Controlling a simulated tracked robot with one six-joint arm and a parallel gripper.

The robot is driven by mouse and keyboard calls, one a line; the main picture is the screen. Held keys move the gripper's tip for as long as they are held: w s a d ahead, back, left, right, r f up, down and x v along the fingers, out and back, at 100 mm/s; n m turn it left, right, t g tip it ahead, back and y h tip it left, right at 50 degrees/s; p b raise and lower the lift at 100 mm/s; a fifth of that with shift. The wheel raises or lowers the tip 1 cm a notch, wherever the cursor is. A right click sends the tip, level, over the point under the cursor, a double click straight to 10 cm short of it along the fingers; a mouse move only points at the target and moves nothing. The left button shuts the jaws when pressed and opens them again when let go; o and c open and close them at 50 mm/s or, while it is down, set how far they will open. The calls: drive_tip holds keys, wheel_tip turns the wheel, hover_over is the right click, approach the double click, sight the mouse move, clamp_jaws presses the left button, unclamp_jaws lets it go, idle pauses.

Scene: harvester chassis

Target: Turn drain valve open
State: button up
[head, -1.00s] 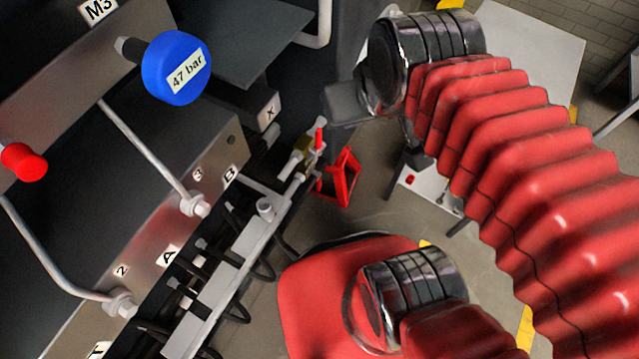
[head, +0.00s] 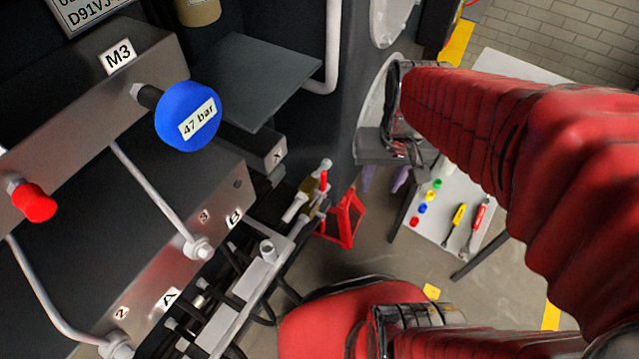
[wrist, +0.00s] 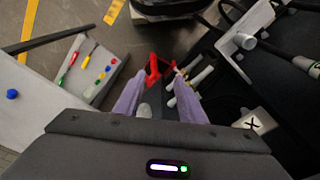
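The drain valve looks to be the small brass fitting (head: 308,187) with a red lever (head: 323,181) at the far end of the pale manifold bar. In the wrist view the pale fittings there (wrist: 183,97) lie just beyond the fingertips, partly hidden by the right finger. My gripper (head: 384,182) is to the right of the valve in the head view, apart from it. Its two purple fingers point downward there and show in the wrist view (wrist: 157,92) with a clear gap between them. It is open and empty. The lever's exact angle is hard to tell.
A red folded frame (head: 347,218) stands on the floor beyond the valve. A pale table (head: 480,190) with tools and coloured caps is at the right. A blue gauge knob (head: 188,116), a dark block marked X (head: 262,147) and black hoses crowd the left side.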

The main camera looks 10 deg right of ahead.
drive_tip(key=w+d+f+m+g+y, duration=0.2)
drive_tip(key=d+f+m+g+y, duration=0.15)
drive_tip(key=f, duration=0.85)
drive_tip(key=m+t+y, duration=0.9)
drive_tip(key=m+t, duration=0.6)
drive_tip(key=m, duration=0.6)
approach(324, 226)
drive_tip(key=v, duration=0.5)
drive_tip(key=shift+w+d+f, duration=0.2)
drive_tip(key=shift+f, duration=0.05)
drive_tip(key=shift+a, duration=0.1)
drive_tip(key=shift+x, duration=6.8)
